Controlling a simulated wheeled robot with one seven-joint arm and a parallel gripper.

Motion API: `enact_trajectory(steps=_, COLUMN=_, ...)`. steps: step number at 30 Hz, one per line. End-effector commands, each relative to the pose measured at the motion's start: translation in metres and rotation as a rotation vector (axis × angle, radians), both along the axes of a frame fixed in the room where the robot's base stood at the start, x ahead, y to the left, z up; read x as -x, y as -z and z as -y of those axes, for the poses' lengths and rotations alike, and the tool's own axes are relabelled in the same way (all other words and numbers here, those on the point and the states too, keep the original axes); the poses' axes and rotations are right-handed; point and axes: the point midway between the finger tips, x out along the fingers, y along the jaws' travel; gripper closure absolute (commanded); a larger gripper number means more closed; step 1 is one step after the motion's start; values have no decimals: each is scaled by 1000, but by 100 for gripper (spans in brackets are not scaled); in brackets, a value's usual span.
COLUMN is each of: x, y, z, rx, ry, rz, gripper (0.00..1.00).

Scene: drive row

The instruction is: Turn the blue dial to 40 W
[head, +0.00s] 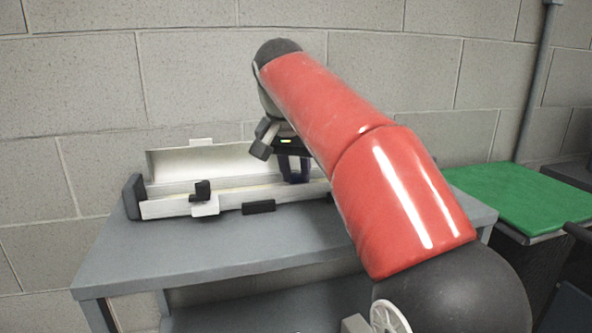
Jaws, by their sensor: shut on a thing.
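A long white device (170,207) with a trough-like top lies on the grey table against the wall. My arm reaches over it from the right. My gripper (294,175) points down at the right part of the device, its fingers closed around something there. Dark blue shows at the fingers, which fits the blue dial, but the dial is mostly hidden by the gripper and arm. Its scale and any 40 W mark cannot be read from here.
A black knob or clip (202,190) stands on the device's front left. A black block (258,207) is at its front edge. The grey tabletop (190,246) in front is clear. A green-topped table (525,195) stands at right, and a block wall is close behind.

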Motion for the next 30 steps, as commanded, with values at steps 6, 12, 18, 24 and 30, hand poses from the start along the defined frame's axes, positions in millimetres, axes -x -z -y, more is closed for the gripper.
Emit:
enact_trajectory(steps=6, x=0, y=0, z=-1, rx=-1, ry=29, rz=-1, gripper=99)
enact_trajectory(steps=12, x=0, y=0, z=-1, rx=-1, ry=31, rz=-1, gripper=99)
enact_trajectory(steps=18, x=0, y=0, z=-1, rx=-1, ry=30, rz=-1, gripper=72)
enact_trajectory(steps=24, x=0, y=0, z=-1, rx=-1, ry=30, rz=-1, gripper=67)
enact_trajectory(steps=30, x=0, y=0, z=0, rx=-1, ry=30, rz=-1, gripper=67)
